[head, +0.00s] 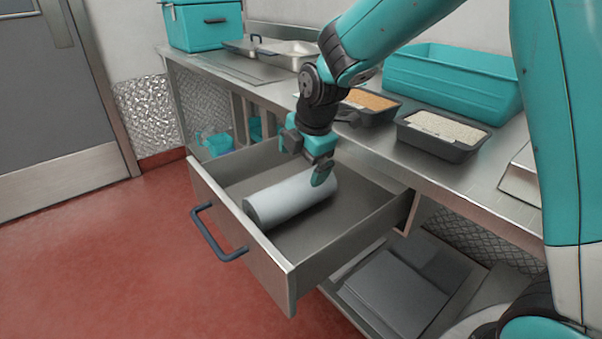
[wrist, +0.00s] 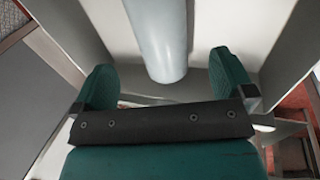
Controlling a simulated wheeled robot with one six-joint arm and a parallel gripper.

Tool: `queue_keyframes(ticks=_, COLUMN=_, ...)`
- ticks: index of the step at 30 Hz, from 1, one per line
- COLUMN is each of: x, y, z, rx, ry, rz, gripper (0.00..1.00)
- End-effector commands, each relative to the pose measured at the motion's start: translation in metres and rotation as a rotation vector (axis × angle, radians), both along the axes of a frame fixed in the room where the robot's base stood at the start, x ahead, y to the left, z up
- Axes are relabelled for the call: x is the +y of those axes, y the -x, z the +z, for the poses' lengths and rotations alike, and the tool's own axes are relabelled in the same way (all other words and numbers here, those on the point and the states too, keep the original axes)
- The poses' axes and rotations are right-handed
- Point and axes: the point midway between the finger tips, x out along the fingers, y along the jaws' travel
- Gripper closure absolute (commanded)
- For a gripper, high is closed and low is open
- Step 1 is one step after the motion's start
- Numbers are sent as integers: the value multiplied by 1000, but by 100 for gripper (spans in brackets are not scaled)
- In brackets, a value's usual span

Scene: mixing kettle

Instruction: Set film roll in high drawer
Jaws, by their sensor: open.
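The film roll (head: 283,203) is a pale grey-blue cylinder lying on the floor of the open high drawer (head: 240,238). It lies at a slant, with one end near the drawer's front panel. My gripper (head: 306,170) is over the drawer, close above the roll's back part. In the wrist view the roll (wrist: 160,38) shows ahead of my gripper (wrist: 165,82), between the two spread green fingers, with nothing clasped. I cannot tell whether a finger touches the roll.
The counter (head: 385,148) above the drawer carries a teal bin (head: 455,88), a grain tray (head: 440,138) and a teal cooler box (head: 205,26). A dark handle (head: 217,236) sticks out from the drawer front. A lower shelf (head: 385,290) sits beneath. The red floor is clear at left.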

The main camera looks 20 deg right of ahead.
Motion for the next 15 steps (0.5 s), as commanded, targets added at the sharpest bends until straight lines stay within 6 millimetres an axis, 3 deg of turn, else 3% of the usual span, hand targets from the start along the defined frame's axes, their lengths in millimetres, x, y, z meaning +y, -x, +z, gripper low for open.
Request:
queue_keyframes(ticks=5, x=10, y=28, z=21, rx=35, ry=-74, rz=-122, gripper=0)
queue_keyframes(ticks=8, x=24, y=71, z=39, rx=102, ry=-176, rz=-306, gripper=0)
queue_keyframes(ticks=15, x=50, y=197, z=70, rx=352, ry=-370, rz=-837, gripper=0)
